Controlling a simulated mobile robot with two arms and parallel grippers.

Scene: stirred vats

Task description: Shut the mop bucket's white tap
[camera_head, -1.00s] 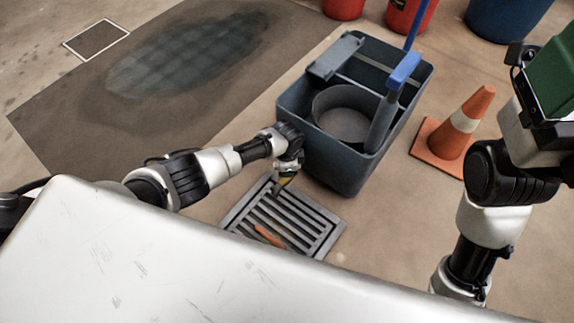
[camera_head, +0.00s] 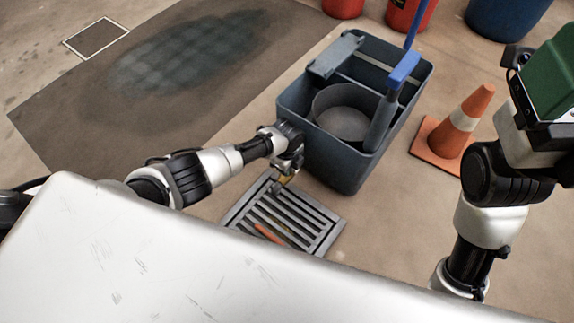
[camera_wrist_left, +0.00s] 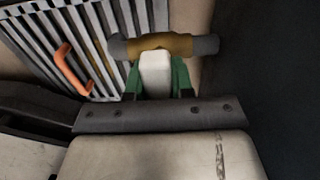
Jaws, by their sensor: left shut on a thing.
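The mop bucket (camera_head: 335,165) is a dark blue-grey tub. In the left wrist view its wall (camera_wrist_left: 270,70) fills the right side. The tap's white handle (camera_wrist_left: 156,68) sits on a brass body (camera_wrist_left: 172,43) with grey ends. In that view the handle points down, crosswise to the left-right body. My left gripper (camera_head: 286,176) is low beside the bucket's near left side. Its green fingers (camera_wrist_left: 157,85) are shut on the white handle. The handle is too small to make out in the head view. My right gripper (camera_head: 546,75) is partly cut off; its fingertips do not show clearly.
A slotted floor grate (camera_head: 330,235) lies below the tap, with an orange object (camera_head: 268,233) on it. An orange cone (camera_head: 462,125) stands right of the bucket. Red buckets (camera_head: 408,12) and a blue tub (camera_head: 508,15) are behind. A dark mat (camera_head: 75,115) lies left.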

